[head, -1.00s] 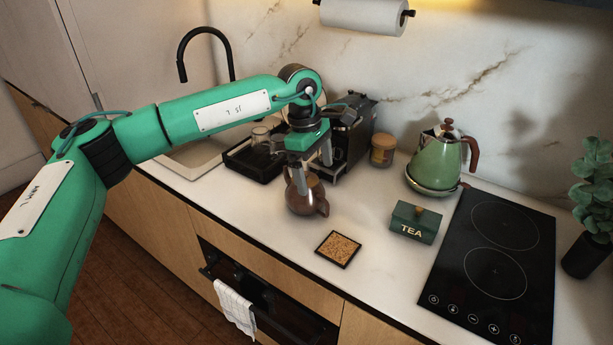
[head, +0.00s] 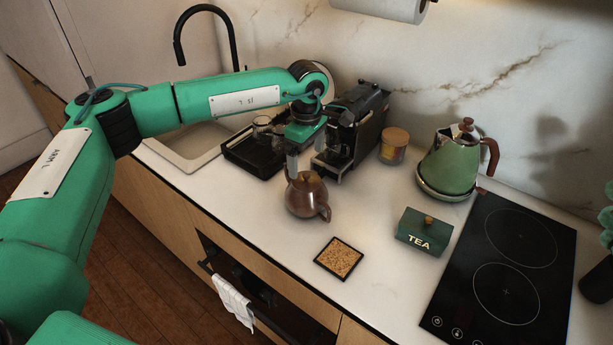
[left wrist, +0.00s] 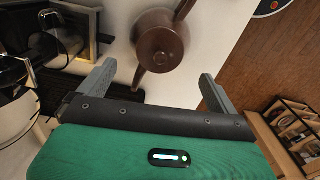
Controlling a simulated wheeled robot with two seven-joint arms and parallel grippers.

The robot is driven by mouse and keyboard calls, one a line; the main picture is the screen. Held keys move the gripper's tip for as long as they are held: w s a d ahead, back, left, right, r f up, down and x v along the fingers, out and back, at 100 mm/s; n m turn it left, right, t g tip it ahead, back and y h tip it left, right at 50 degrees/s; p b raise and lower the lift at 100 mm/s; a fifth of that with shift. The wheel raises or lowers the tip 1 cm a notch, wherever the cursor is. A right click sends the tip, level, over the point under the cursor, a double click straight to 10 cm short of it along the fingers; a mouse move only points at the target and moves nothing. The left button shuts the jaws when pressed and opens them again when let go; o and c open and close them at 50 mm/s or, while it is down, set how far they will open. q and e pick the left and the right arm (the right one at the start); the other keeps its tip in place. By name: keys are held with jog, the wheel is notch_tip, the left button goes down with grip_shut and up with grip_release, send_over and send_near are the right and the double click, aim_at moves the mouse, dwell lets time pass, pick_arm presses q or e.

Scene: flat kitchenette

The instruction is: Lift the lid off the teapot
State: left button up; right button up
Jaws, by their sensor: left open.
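The brown teapot (head: 304,203) stands upright on the white counter, its lid (head: 307,182) with a small knob on top. In the left wrist view the teapot (left wrist: 148,24) is seen from above, with the round lid (left wrist: 158,48) seated on it. My left gripper (head: 304,162) is open and empty, just behind and above the teapot in the head view. In the left wrist view, the fingers of the left gripper (left wrist: 158,72) are spread wide, one on each side of the lid's line, and none visibly touches it. My right gripper is not in view.
A coffee machine (head: 362,130) and a black tray (head: 250,156) stand behind the teapot. A cork-topped jar (head: 393,150), green kettle (head: 449,165), green TEA box (head: 420,240), coaster (head: 339,259) and cooktop (head: 490,280) lie to the right. Counter between teapot and TEA box is clear.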

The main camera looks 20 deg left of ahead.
aim_at(306, 174)
pick_arm(q)
jog(key=shift+f, duration=0.4)
jog(key=shift+f+p, duration=0.85)
jog(key=shift+p, duration=0.1)
notch_tip(306, 174, down, 3)
jog(key=shift+f+p, duration=0.1)
jog(key=shift+p, duration=0.6)
jog(key=shift+f, duration=0.3)
jog(key=c, duration=1)
jog(key=shift+c, duration=0.3)
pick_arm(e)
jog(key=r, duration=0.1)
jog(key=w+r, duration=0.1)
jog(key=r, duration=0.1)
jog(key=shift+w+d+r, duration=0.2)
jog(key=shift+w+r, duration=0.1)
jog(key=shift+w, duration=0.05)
pick_arm(q)
jog(key=shift+r, duration=0.1)
